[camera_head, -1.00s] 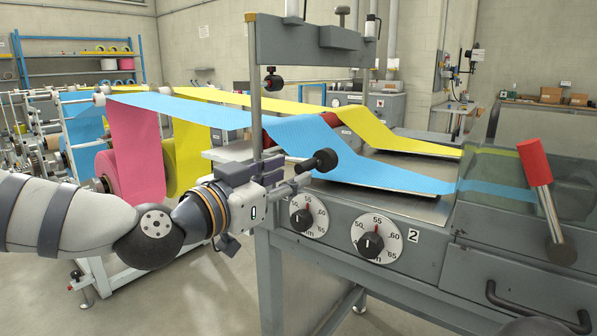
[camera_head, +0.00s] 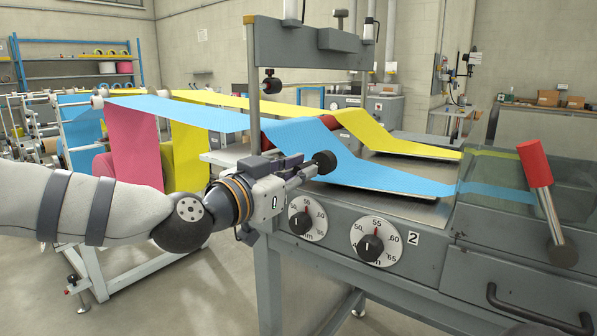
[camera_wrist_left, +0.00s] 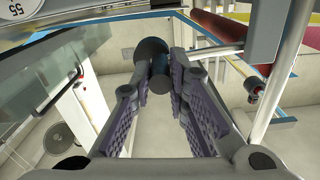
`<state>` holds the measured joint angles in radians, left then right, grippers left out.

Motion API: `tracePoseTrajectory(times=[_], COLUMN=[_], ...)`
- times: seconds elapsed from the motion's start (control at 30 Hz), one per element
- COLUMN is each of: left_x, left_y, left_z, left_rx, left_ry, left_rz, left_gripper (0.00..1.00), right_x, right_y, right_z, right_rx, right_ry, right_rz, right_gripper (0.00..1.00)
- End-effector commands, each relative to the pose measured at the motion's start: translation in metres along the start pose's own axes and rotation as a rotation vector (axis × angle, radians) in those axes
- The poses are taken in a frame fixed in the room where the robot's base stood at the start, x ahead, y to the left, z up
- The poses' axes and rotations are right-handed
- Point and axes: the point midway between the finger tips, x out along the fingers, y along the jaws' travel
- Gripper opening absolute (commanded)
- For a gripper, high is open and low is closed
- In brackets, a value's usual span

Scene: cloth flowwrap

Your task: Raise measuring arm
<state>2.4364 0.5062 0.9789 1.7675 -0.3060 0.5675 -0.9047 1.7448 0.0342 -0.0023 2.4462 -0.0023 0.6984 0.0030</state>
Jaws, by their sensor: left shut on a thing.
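A black knob (camera_head: 325,161) on a short dark shaft, which looks like the measuring arm's handle, sticks out at the machine's left side, just under the blue web (camera_head: 330,150). My left gripper (camera_head: 305,168) reaches it from the left and is shut on the shaft just behind the knob. In the left wrist view the knob (camera_wrist_left: 152,52) lies beyond the fingertips (camera_wrist_left: 160,82), with the shaft between the dark finger pads. The rest of the measuring arm is hidden behind my gripper and the web. My right gripper is not in view.
Two dials (camera_head: 376,241) sit on the front panel below my gripper. A grey upright post (camera_head: 254,90) stands close behind it. A red-handled lever (camera_head: 535,165) is at the right. Pink web (camera_head: 134,145) and yellow web (camera_head: 188,150) hang behind my arm.

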Motion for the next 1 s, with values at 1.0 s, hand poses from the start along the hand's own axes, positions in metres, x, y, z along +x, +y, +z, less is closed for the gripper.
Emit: tracePoseTrajectory(times=[1.0], left_x=[0.0], left_y=[-0.044], left_z=[-0.064], left_rx=[-0.778], left_ry=[0.004], left_rz=[-0.003], left_gripper=[0.0], right_x=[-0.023], right_y=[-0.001], right_z=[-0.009], right_rx=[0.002], right_ry=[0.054], right_rz=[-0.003], right_gripper=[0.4])
